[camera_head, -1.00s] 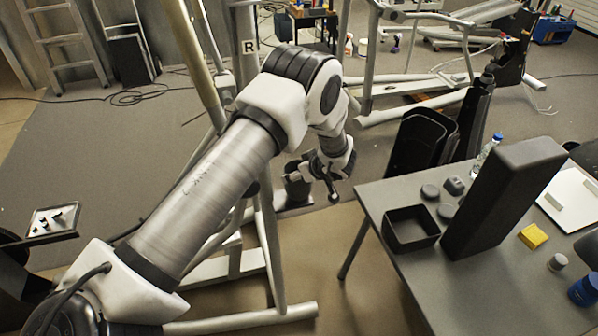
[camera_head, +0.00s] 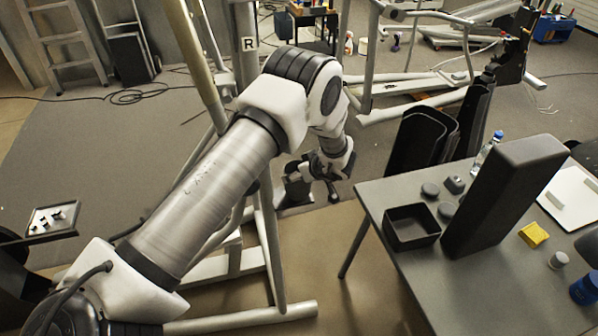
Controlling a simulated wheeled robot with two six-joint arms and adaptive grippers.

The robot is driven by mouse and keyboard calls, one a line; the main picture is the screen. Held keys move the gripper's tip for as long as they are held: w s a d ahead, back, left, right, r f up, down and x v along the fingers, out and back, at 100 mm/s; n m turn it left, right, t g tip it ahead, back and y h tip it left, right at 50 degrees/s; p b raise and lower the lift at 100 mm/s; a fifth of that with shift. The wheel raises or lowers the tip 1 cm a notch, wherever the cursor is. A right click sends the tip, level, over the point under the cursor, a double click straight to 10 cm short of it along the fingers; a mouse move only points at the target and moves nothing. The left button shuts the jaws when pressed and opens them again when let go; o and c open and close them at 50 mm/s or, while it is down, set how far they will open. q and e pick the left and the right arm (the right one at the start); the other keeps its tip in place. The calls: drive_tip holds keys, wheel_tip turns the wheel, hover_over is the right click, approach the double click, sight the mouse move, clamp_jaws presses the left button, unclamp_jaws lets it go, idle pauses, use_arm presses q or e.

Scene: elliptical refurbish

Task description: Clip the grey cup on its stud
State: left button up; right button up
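My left arm reaches in from the lower left to the exercise machine's frame (camera_head: 268,240). My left gripper (camera_head: 322,182) is at the lower frame, beside a dark grey rounded part (camera_head: 298,190). I cannot tell whether that part is the grey cup or belongs to the machine, nor whether the fingers touch it. The fingers are small and partly hidden by the wrist, so their opening is unclear. No stud can be made out. Small dark grey round pieces, one (camera_head: 430,190) and another (camera_head: 446,209), lie on the table. My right gripper is out of view.
The grey table (camera_head: 400,275) at the right carries an open black tray (camera_head: 411,226), a tall dark block (camera_head: 503,195), a yellow sponge (camera_head: 534,234) and a clear bottle (camera_head: 487,150). Black covers (camera_head: 425,140) stand behind it. A side tray (camera_head: 52,220) is at the far left.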

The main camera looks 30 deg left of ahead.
use_arm(q)
drive_tip(key=shift+f, duration=0.1)
drive_tip(key=o, duration=1.3)
drive_tip(key=v, duration=1.2)
drive_tip(key=shift+f, duration=0.1)
